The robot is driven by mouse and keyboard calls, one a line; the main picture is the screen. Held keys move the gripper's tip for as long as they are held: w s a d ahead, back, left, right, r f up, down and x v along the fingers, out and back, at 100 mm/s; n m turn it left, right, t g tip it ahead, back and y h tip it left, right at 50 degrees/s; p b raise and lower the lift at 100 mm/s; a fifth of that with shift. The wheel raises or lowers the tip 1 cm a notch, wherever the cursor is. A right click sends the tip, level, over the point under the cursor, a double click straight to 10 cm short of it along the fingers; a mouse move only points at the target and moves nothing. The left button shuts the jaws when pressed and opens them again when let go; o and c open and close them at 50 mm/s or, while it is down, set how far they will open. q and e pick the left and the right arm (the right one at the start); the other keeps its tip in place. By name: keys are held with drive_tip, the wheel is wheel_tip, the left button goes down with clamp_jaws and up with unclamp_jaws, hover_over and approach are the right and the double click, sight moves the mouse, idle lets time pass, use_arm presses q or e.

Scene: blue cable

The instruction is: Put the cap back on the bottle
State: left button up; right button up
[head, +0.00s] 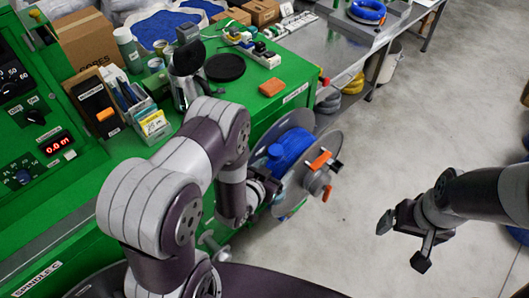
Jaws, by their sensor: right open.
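My right gripper (403,243) is open and empty over the bare floor, far from the bottle.
The floor (420,130) at right is clear.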

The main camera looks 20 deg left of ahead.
use_arm(q)
drive_tip(key=s+d+m+g+h, duration=0.1)
drive_tip(key=d+m+g+h, duration=0.1)
drive_tip(key=d+m+h, duration=0.3)
drive_tip(key=d, duration=0.4)
drive_tip(key=shift+d+g, duration=0.4)
drive_tip(key=shift+s+r, duration=0.1)
clamp_jaws()
use_arm(e)
drive_tip(key=shift+o, duration=0.5)
wheel_tip(320, 180, up, 12)
drive_tip(key=s, duration=0.1)
drive_tip(key=shift+s, duration=0.25)
drive_tip(key=shift+f, duration=0.1)
use_arm(q)
drive_tip(key=shift+h, duration=0.3)
use_arm(e)
wheel_tip(320, 180, down, 12)
drive_tip(key=w, duration=0.1)
drive_tip(key=shift+w, duration=0.15)
